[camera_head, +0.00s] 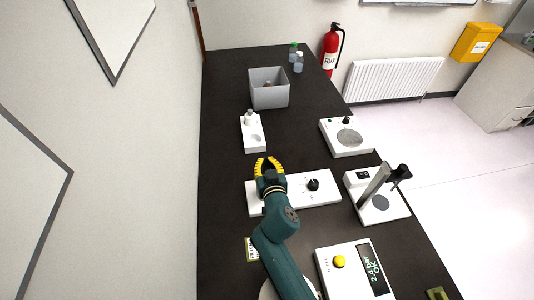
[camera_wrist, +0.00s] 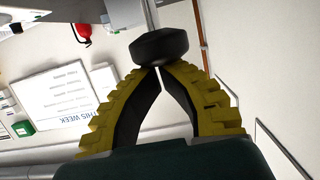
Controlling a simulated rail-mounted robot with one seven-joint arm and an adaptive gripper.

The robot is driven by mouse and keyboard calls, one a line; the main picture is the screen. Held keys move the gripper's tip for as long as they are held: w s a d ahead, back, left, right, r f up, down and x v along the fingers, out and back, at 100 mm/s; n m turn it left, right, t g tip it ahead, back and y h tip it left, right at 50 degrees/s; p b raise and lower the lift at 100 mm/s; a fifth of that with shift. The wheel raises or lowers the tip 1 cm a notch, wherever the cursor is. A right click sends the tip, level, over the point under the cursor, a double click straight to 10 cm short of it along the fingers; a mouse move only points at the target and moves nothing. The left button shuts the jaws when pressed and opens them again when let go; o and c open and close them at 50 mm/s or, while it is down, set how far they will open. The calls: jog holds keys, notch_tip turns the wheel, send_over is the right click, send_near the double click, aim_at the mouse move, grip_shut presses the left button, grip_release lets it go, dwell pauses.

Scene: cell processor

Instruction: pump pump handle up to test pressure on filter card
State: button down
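My gripper (camera_head: 268,162) has yellow ribbed fingers and is over the left part of a long white unit (camera_head: 328,191). In the wrist view its fingertips (camera_wrist: 159,68) nearly meet, with a thin gap. A black rounded knob (camera_wrist: 159,46) on a pale stem is right at the tips; whether they touch it is unclear. I take it for the pump handle; in the head view my gripper and arm hide that spot. A white tester (camera_head: 335,283) shows "2.4 bar OK" on its display (camera_head: 374,269) and has a yellow button (camera_head: 339,262). A filter card (camera_head: 251,249) lies partly behind my arm.
A black knob (camera_head: 313,184) stands on the long unit. A device with a tilted post (camera_head: 373,185) is to the right. A white device (camera_head: 346,137), a small white stand (camera_head: 252,134) and a grey bin (camera_head: 269,100) are farther back. A wall bounds the left side.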

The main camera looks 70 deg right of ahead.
aim_at(266, 167)
jog(key=r+p, duration=0.1)
jog(key=r, duration=0.1)
jog(key=r+p, duration=0.2)
jog(key=shift+s+a+r, duration=0.1)
jog(key=shift+a+r, duration=0.1)
jog(key=shift+r, duration=0.1)
jog(key=b+v, duration=0.1)
jog(key=v, duration=0.8)
jog(key=shift+s+a+f+b, duration=0.2)
jog(key=shift+f+b, duration=0.05)
jog(key=shift+b, duration=0.15)
dwell(1.1)
